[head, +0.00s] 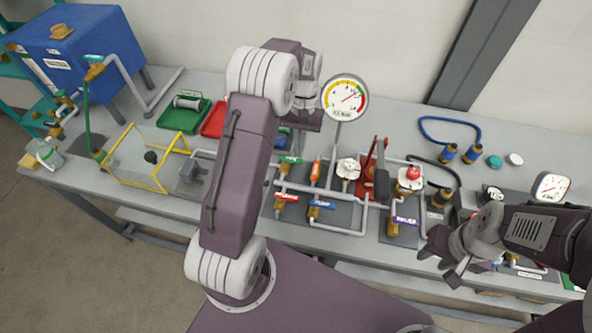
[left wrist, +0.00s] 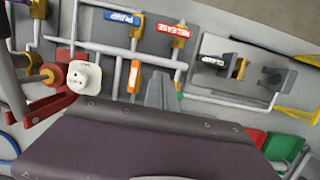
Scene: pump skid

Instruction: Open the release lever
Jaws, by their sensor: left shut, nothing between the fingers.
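The release lever (head: 287,197) is a red handle on a brass valve on the bench pipework. In the left wrist view, the red release lever (left wrist: 172,32) reads RELEASE and lies across the pipe, beyond my fingertips. My left gripper (left wrist: 162,88) is shut and empty, apart from the lever, over the pipework near a green-handled valve (left wrist: 180,96) that it partly hides. In the head view, my left arm covers most of this gripper. My right gripper (head: 446,258) is at the front right of the bench, with its fingers spread and nothing seen between them.
The blue pump lever (head: 322,204) sits right beside the release lever. An orange-handled valve (head: 316,170), a white knob (head: 348,168) and a tall gauge (head: 345,97) stand close by. A yellow frame (head: 160,182) is to the left.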

